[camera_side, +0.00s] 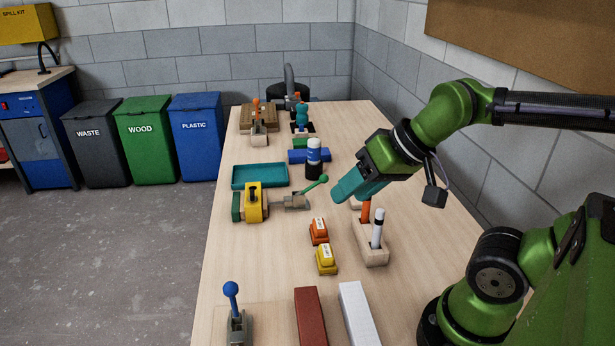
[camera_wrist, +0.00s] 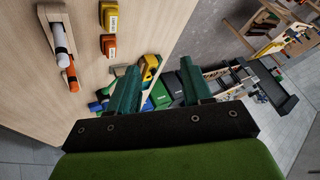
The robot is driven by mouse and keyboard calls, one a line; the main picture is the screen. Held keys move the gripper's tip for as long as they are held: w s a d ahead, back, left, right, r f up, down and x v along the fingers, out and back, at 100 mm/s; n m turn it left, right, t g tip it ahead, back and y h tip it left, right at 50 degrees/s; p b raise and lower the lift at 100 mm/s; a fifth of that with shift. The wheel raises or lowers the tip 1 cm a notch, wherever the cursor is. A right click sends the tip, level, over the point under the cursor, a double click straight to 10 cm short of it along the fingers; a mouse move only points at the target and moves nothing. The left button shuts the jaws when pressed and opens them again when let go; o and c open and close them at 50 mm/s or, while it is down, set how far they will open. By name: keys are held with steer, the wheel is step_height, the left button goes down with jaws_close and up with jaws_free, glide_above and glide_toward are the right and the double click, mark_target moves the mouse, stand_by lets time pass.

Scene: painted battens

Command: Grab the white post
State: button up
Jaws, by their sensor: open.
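A long white square-sided batten (camera_side: 358,314) lies at the near end of the table beside a red-brown batten (camera_side: 310,317). A slim white post with a black band (camera_side: 377,230) stands in a wooden holder (camera_side: 376,257), next to an orange post (camera_side: 365,212). The holder (camera_wrist: 48,14) and its white post (camera_wrist: 60,36) show at the upper left of the wrist view. My gripper (camera_side: 338,199) is open and empty, above the table and left of the holder in the side view. Its teal fingers (camera_wrist: 161,86) are apart in the wrist view. The long white batten is not in the wrist view.
Orange (camera_side: 319,231) and yellow (camera_side: 326,260) labelled blocks sit left of the holder. A yellow clamp-like fixture (camera_side: 254,203), a teal tray (camera_side: 260,186) and a blue-handled lever (camera_side: 232,298) stand further left. Bare tabletop (camera_side: 275,262) lies between them.

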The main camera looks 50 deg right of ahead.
steer(key=a+f+n+g+h, duration=0.1)
steer(key=f+n+g+h, duration=0.2)
steer(key=f+n+h, duration=0.1)
steer(key=s+a+f+n+g+h, duration=0.1)
steer(key=f+n+g+h, duration=0.2)
steer(key=f+n, duration=0.3)
steer(key=s+a+f+n+g+h, duration=0.1)
steer(key=f+n+g+h, duration=0.2)
steer(key=f+n+h, duration=0.2)
steer(key=shift+a+f+n, duration=0.2)
steer(key=shift+f+n, duration=0.3)
steer(key=shift+n, duration=0.1)
steer(key=w+n+t+h, duration=0.1)
steer(key=w+n+h, duration=0.1)
steer(key=n+h, duration=0.4)
glide_toward(378, 217)
steer(key=shift+t, duration=0.4)
steer(key=d, duration=0.2)
steer(key=d+f, duration=0.1)
steer(key=d, duration=0.2)
steer(key=shift+d+f, duration=0.2)
steer(key=shift+d, duration=0.1)
steer(key=shift+s+d+f, duration=0.1)
steer(key=shift+d+f, duration=0.05)
steer(key=shift+d, duration=1.15)
steer(key=shift+s+d+f, duration=0.15)
steer(key=shift+d, duration=1.15)
jaws_close()
